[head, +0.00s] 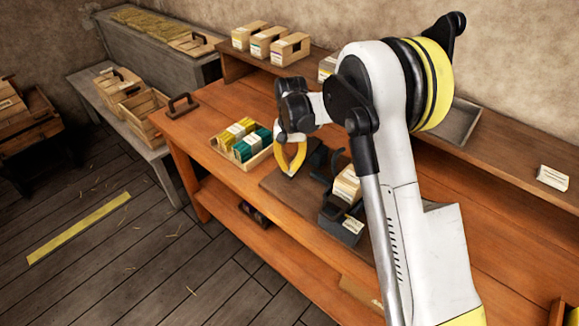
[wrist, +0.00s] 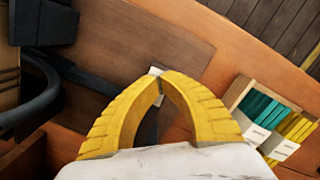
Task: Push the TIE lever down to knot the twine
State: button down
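My gripper (head: 291,170) has yellow fingers whose tips meet, with nothing seen between them; they also show in the wrist view (wrist: 161,82). It points down over the dark base plate (head: 272,183) of the press, left of its black parts. A small white patch, perhaps a label, shows just beyond the fingertips. The press (head: 330,207) has black curved parts, which show at the left of the wrist view (wrist: 42,98), and pale stacked material in it. I cannot tell which black part is the TIE lever; my arm hides some of the press.
A wooden tray (head: 222,153) of yellow and teal bundles stands left of the press, close to my gripper. Small wooden boxes (head: 289,50) stand on the back shelf. A grey tray (head: 460,122) lies behind my arm. The bench's front left is mostly clear.

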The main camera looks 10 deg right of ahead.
dwell(0.4)
jog(key=shift+w+r, duration=0.2)
jog(key=shift+w, duration=0.2)
jog(key=shift+w+d+r+p, duration=0.15)
jog(key=shift+w+p, duration=0.05)
jog(key=shift+w, duration=0.35)
jog(key=shift+w+d+r+p, duration=0.1)
jog(key=shift+w+r+p, duration=0.05)
jog(key=shift+w, duration=0.4)
jog(key=shift+r, duration=0.1)
notch_tip(320, 180, up, 12)
jog(key=w, duration=0.1)
jog(key=shift+d, duration=0.1)
